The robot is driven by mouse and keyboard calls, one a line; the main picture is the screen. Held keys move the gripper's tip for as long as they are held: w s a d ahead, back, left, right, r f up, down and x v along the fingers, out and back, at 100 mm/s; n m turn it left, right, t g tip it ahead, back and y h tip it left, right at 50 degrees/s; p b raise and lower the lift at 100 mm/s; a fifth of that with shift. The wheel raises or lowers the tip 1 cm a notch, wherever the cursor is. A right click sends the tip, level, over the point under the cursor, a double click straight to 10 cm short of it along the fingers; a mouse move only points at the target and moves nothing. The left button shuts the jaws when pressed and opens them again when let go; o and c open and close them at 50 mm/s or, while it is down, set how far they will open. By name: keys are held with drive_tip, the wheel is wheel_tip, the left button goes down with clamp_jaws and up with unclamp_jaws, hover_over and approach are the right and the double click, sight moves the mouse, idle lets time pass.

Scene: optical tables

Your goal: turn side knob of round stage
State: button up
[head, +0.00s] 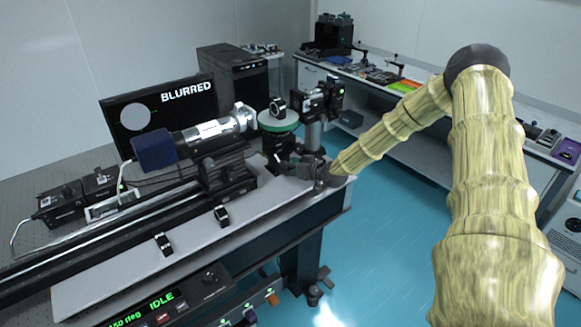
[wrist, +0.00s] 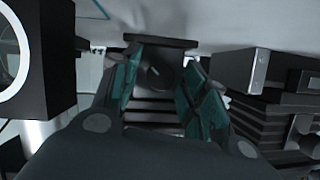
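The round stage (head: 278,121) has a pale green disc top and a dark body, and stands near the right end of the optical table in the head view. My gripper (head: 280,166) is low in front of it, by the table's right edge. In the wrist view my gripper (wrist: 165,92) has its two teal-padded fingers apart. A dark stepped part with a small round feature (wrist: 154,71) shows between them; I cannot tell whether this is the side knob. No contact with the fingers is clear. The knob is not distinguishable in the head view.
A silver and black optical tube (head: 215,130) stands on a rail left of the stage. A monitor (head: 165,112) reads "BLURRED". A controller (head: 160,308) at the front reads "IDLE". A dark post-mounted device (head: 318,104) stands behind my gripper.

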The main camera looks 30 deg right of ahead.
drive_tip(key=c, duration=0.7)
drive_tip(key=shift+f+b, duration=0.15)
drive_tip(key=shift+b, duration=0.45)
drive_tip(key=o, duration=1)
drive_tip(key=shift+d, duration=0.1)
drive_tip(key=shift+r, duration=0.2)
drive_tip(key=shift+v, duration=6)
